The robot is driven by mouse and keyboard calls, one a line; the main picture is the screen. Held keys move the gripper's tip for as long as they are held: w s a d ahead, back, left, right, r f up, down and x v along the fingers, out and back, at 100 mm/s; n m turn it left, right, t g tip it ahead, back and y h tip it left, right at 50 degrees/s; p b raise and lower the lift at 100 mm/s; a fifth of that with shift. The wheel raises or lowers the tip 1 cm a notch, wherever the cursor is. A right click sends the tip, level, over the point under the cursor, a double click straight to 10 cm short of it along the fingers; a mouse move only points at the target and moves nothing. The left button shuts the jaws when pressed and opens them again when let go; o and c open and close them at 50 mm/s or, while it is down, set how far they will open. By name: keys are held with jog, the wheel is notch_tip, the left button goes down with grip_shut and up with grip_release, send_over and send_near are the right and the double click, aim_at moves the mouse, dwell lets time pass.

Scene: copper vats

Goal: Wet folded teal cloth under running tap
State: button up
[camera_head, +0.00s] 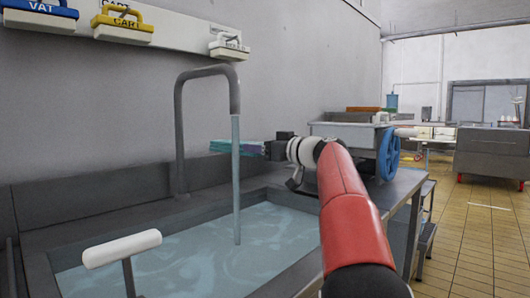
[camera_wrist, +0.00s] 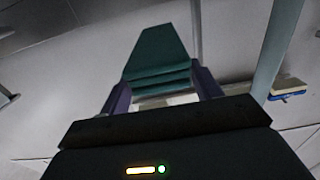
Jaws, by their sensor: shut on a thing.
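The folded teal cloth (camera_head: 224,146) is held out level above the sink, its layers stacked. My gripper (camera_head: 268,149) is shut on its right end. In the wrist view the cloth (camera_wrist: 160,60) sticks out from between the two fingers of my gripper (camera_wrist: 163,97). The grey tap (camera_head: 180,120) arches over the sink, and a stream of water (camera_head: 236,200) falls from its spout into the basin. In the head view the stream crosses the cloth's picture. It also shows in the wrist view (camera_wrist: 276,45), to the right of the cloth; whether they touch is unclear.
The sink basin (camera_head: 68,283) holds rippling water. A white-handled lever (camera_head: 122,249) stands at its front left. Brushes marked VAT (camera_head: 40,8) and CART (camera_head: 122,27) hang on the wall. A steel vat with a blue wheel (camera_head: 389,154) stands behind my arm. The tiled floor on the right is open.

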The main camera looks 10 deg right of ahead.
aim_at(251, 155)
jog(key=s+a+b, duration=0.2)
jog(key=s+a+f+b, duration=0.1)
jog(key=s+a, duration=0.1)
jog(key=shift+s+f+b, duration=0.15)
jog(key=shift+s+b, duration=0.2)
jog(key=shift+b, duration=0.05)
jog(key=shift+s+a+f+b, duration=0.2)
jog(key=shift+s+a+b, duration=0.55)
jog(key=shift+s+b, duration=0.2)
jog(key=shift+s+a+f+b, duration=0.2)
jog(key=shift+s+a+b, duration=0.5)
jog(key=shift+s+b, duration=0.2)
jog(key=shift+w, duration=0.15)
jog(key=shift+w, duration=0.5)
jog(key=shift+s, duration=0.2)
jog(key=shift+s+b, duration=0.4)
jog(key=shift+w, duration=0.1)
